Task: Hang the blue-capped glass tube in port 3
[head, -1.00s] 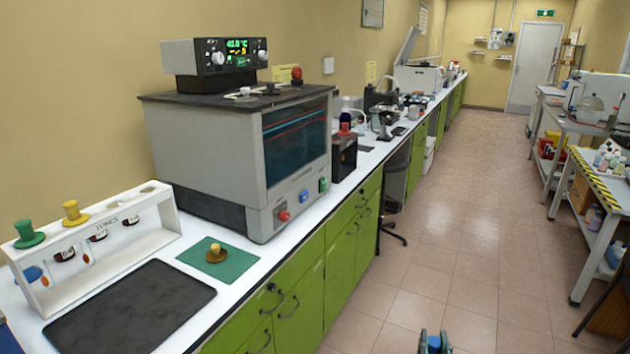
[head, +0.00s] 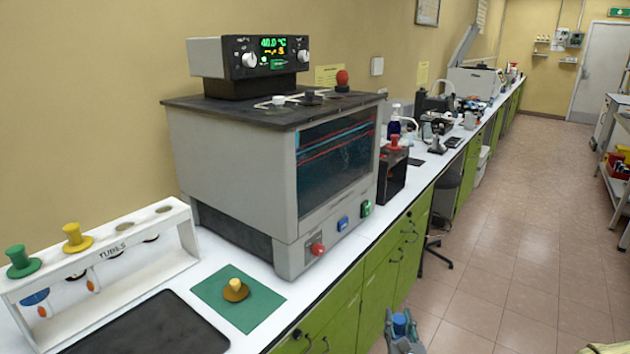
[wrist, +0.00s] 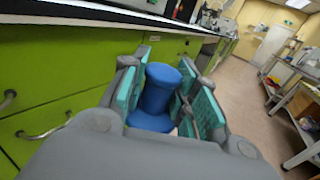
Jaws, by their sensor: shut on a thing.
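My gripper (head: 402,330) is at the bottom of the head view, in front of the green cabinets and below the counter top. It is shut on a blue cap, which shows between the teal finger pads in the wrist view (wrist: 158,95). The glass tube below the cap is hidden. The grey bath (head: 235,160) stands on the counter with a dark front window and a display on top. On its black lid (head: 225,108) are a white piece (head: 278,100), a dark piece (head: 312,97) and a red knob (head: 342,80). I cannot read any port numbers.
A white tube rack (head: 185,250) at left holds a green-capped (head: 22,262) and a yellow-capped tube (head: 77,238). A yellow stopper (head: 236,290) sits on a green mat (head: 265,306). A dark mat (head: 150,330) lies in front of the rack.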

